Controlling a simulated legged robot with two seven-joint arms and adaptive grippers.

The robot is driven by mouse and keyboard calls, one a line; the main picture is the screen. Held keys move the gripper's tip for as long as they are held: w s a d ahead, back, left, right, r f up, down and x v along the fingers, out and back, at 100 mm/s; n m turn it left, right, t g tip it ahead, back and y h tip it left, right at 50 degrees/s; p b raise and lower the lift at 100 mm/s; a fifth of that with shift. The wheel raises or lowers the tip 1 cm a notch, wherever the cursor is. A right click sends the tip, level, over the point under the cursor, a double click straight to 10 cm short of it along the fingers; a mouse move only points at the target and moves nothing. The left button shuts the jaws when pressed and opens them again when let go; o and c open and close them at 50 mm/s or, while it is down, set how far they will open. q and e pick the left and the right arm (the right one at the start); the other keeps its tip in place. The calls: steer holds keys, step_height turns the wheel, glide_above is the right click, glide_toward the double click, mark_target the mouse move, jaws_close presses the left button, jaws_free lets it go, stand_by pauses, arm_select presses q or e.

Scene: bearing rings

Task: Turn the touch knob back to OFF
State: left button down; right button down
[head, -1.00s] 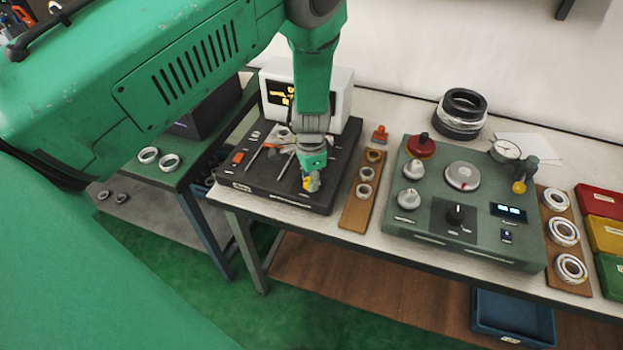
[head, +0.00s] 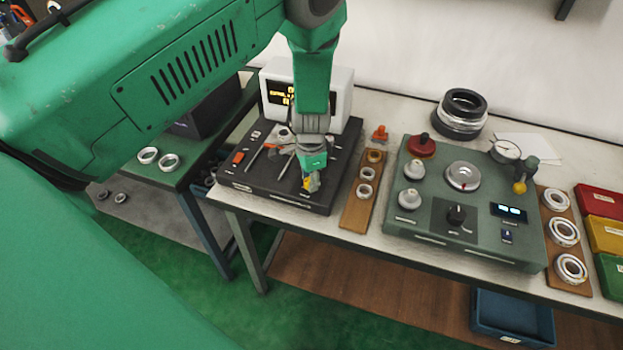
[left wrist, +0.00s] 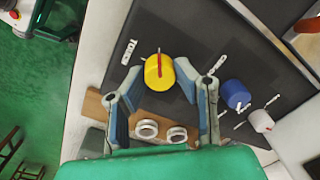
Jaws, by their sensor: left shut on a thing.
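The yellow touch knob (left wrist: 159,74) has a red pointer line and sits on a black panel beside a label that reads TOUCH. My left gripper (left wrist: 162,80) is shut on the knob, one finger on each side of it. In the wrist view, the red line points towards the top of the picture. In the head view, a little of the yellow knob (head: 306,183) shows at the tips of my left gripper (head: 312,184), low on the black panel (head: 262,190). The scale marks are too small to read. My right gripper is out of view.
A blue knob (left wrist: 236,95) and a white knob (left wrist: 261,120) stand on the same panel. A wooden strip with rings (head: 359,203) lies right of the panel, then the green gauge unit (head: 420,225). A white monitor (head: 340,92) stands behind.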

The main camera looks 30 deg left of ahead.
arm_select(q)
steer(key=shift+s+f, duration=0.2)
steer(key=shift+s, duration=0.05)
steer(key=c, duration=1.3)
jaws_free()
steer(key=shift+o, duration=0.2)
steer(key=shift+r, duration=0.1)
steer(key=shift+w+a, duration=0.1)
steer(key=shift+w+r, duration=0.1)
steer(key=shift+r, duration=0.2)
step_height(320, 180, up, 11)
steer(key=shift+d+r, duration=0.15)
steer(key=shift+d, duration=0.05)
